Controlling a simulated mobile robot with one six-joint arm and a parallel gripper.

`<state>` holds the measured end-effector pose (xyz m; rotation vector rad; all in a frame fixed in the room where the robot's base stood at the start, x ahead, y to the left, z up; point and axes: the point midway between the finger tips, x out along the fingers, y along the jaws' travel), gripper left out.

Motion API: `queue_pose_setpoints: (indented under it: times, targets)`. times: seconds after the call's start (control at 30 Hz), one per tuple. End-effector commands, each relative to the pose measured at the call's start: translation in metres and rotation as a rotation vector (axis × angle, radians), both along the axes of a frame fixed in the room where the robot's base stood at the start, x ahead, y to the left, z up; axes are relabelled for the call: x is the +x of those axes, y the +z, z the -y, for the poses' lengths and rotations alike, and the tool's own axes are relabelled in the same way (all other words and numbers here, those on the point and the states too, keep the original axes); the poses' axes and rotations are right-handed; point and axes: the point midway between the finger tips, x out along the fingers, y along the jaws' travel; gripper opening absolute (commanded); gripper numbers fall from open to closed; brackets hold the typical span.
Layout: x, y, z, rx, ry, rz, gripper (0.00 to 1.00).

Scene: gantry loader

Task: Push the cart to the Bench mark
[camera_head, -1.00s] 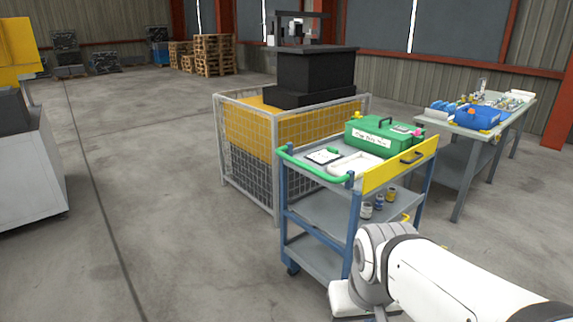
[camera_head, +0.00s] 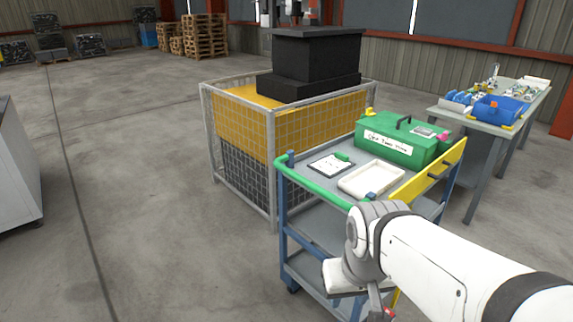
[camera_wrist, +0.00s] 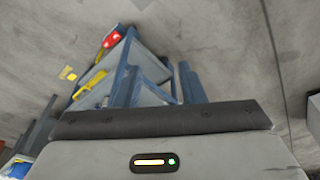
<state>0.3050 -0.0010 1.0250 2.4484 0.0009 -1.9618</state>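The cart (camera_head: 330,220) has blue posts, grey shelves, a green push handle (camera_head: 315,188) and a yellow side panel (camera_head: 430,177). It stands upright right of centre in the head view. Its blue posts and shelves (camera_wrist: 142,62) also show tilted in the wrist view. My gripper (camera_head: 345,282) is low in front of the cart's near side, overlapping it in the head view. Its fingertips are not clear, and I cannot tell whether it touches the cart. I cannot make out a Bench mark with certainty; a small yellow patch (camera_wrist: 68,73) shows in the wrist view.
A green toolbox (camera_head: 398,141), clipboard (camera_head: 330,166) and white tray (camera_head: 368,179) ride on the cart. A wire cage (camera_head: 240,160) stands close behind-left. A workbench (camera_head: 475,124) with blue bins is at right. Open floor (camera_head: 130,200) lies left.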

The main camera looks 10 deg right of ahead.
Motion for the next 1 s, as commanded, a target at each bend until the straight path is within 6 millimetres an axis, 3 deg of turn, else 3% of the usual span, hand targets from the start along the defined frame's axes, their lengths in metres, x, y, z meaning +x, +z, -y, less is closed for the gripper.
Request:
queue_pose_setpoints:
  times: [0.13,0.23,0.37,0.47,0.6,0.8,0.9,1.0]
  targets:
    - [0.000,0.000,0.000,0.000,0.000,0.000,0.37]
    - [0.005,-0.002,-0.002,0.008,-0.006,0.011,0.45]
    - [0.042,-0.014,-0.008,0.062,-0.064,0.104,0.45]
    - [0.100,-0.025,-0.024,0.152,-0.154,0.249,0.45]
    - [0.200,-0.035,-0.048,0.332,-0.347,0.503,0.45]
    - [0.322,-0.045,-0.064,0.600,-0.651,0.859,0.45]
    - [0.368,-0.057,-0.062,0.726,-0.818,1.033,0.45]
    - [0.401,-0.072,-0.055,0.836,-0.974,1.203,0.45]
